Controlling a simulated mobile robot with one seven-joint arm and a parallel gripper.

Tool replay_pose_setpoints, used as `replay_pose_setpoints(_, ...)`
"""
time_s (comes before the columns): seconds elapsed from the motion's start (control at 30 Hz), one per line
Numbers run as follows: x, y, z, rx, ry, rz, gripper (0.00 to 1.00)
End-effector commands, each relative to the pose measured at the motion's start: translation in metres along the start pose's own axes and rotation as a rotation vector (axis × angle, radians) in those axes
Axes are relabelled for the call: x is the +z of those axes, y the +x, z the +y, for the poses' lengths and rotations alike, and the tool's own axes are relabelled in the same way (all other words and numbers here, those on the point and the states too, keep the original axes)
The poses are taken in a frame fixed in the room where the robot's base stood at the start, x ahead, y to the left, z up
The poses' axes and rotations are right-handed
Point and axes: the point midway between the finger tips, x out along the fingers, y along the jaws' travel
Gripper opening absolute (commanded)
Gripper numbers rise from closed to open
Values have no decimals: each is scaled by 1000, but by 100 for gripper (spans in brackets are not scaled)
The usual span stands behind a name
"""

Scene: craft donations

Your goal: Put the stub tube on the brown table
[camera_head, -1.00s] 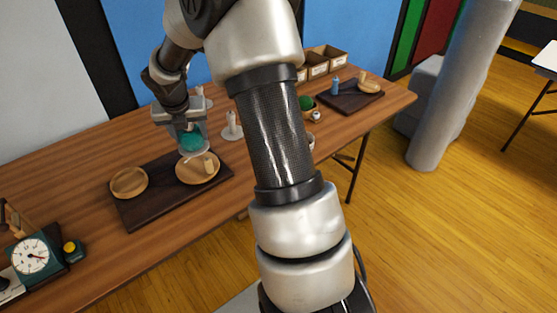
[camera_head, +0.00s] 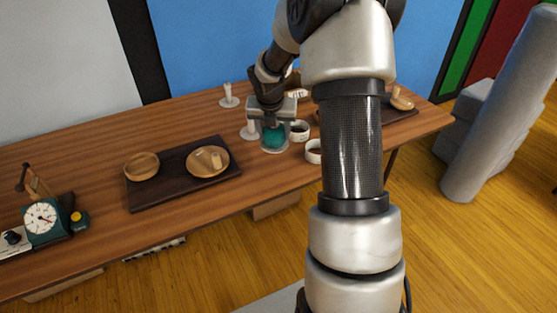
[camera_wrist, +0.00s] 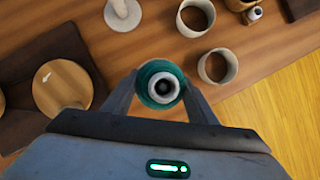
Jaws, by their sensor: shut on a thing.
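My gripper (camera_head: 273,125) is shut on a rounded teal thing with a pale tube end, which I take to be the stub tube (camera_head: 274,138). In the wrist view the tube (camera_wrist: 160,85) sits between both fingers, its pale ring and dark hole facing the camera. The tube is over the brown wooden table (camera_head: 80,155), right of the dark board. I cannot tell whether its base touches the tabletop.
A pale post (camera_wrist: 122,12) on a disc and two pale cups (camera_head: 299,131) (camera_head: 314,152) stand close by. The dark board (camera_head: 185,187) carries two wooden plates (camera_head: 142,172) (camera_head: 204,170). A dial scale (camera_head: 40,218) stands at far left. Tabletop behind the board is clear.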

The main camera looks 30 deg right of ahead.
Motion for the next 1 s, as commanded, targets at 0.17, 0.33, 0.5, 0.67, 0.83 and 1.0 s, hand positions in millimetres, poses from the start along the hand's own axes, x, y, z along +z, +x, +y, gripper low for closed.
replay_pose_setpoints(0.17,-16,36,1,0,-3,3,30)
replay_pose_setpoints(0.33,-22,52,0,0,-1,1,30)
replay_pose_setpoints(0.5,-32,74,0,-1,-2,3,30)
replay_pose_setpoints(0.67,-34,81,1,0,-2,0,30)
replay_pose_setpoints(0.83,-34,80,0,0,-1,0,30)
replay_pose_setpoints(1.0,-35,83,0,0,-2,0,59)
